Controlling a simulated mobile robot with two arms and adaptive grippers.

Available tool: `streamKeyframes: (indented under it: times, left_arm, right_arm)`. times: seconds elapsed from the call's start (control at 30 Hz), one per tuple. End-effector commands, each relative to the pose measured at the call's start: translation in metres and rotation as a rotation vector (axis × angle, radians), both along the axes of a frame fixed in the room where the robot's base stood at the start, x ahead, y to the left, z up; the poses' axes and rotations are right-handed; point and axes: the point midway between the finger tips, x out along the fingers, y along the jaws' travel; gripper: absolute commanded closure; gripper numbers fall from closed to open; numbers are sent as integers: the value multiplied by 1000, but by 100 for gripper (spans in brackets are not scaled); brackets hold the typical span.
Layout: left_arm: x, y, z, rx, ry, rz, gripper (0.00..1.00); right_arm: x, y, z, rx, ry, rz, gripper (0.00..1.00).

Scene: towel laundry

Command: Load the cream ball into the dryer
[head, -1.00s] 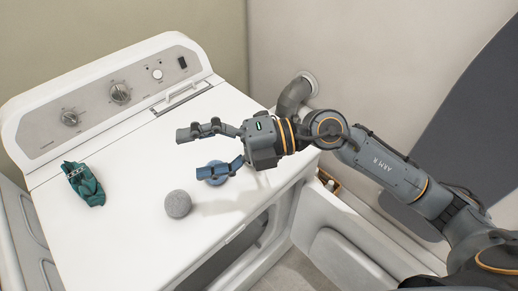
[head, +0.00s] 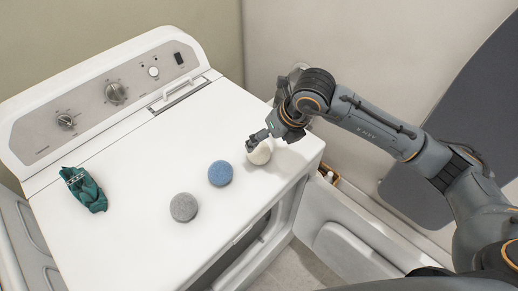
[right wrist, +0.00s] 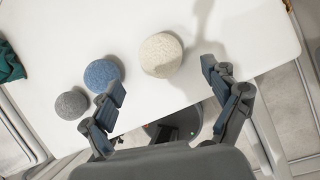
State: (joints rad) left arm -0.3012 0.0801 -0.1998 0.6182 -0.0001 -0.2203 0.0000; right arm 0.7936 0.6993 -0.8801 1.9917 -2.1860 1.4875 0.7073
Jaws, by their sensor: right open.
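The cream ball (head: 260,153) rests on the white dryer top near its right edge. It also shows in the right wrist view (right wrist: 161,54), ahead of the fingers and roughly between them. My right gripper (head: 256,141) is open above the ball, and in the head view its fingers partly cover the ball. I cannot tell whether they touch it. The dryer (head: 130,190) has its front door (head: 350,255) swung open, and part of the dark opening shows below the top. My left gripper is not in view.
A blue ball (head: 221,173) and a grey ball (head: 184,207) sit on the dryer top left of the cream ball. A green cloth (head: 84,189) lies further left. A small brown box (head: 328,176) with items stands beyond the right edge.

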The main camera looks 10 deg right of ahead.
Motion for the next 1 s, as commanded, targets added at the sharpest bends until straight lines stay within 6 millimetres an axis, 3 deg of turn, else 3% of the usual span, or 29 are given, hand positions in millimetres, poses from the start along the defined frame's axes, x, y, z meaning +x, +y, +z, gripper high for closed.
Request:
streamKeyframes:
  times: [0.27,0.43,0.6,0.87,1.0]
  left_arm:
    - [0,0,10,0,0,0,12]
    - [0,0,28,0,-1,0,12]
    - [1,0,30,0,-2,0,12]
    - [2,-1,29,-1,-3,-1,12]
    - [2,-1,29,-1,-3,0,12]
  right_arm:
    - [7,6,-19,1,1,1,13]
    - [13,12,-42,1,4,-1,13]
    - [19,16,-61,0,0,-1,13]
    - [20,17,-64,2,-2,0,13]
    - [20,17,-64,2,-2,0,41]
